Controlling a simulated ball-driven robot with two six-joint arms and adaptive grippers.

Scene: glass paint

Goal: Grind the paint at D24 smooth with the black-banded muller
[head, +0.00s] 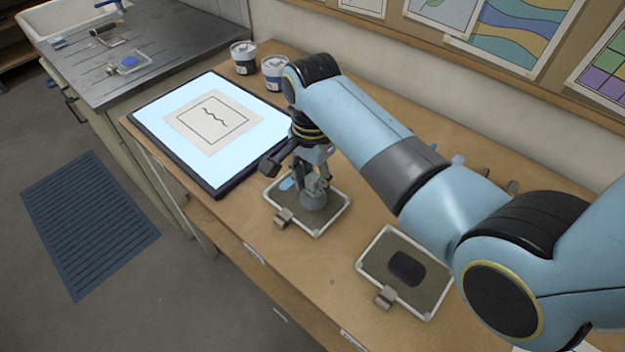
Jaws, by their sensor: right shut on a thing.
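My right gripper (318,180) points down and is shut on a muller (313,201) with a round grey foot. The muller stands upright on a glass slab (333,218) in the middle of the bench. No black band can be made out on it, as the fingers cover its upper part. A small patch of light blue paint (287,184) shows on the slab, left of the muller. A second slab (375,250) to the right carries a black paint patch (407,268). No D24 label can be read. My left gripper is not in view.
A lit light table (160,125) with a line drawing lies left of the slab. Two paint tins (244,57) stand behind it. My right arm hides part of the bench's back.

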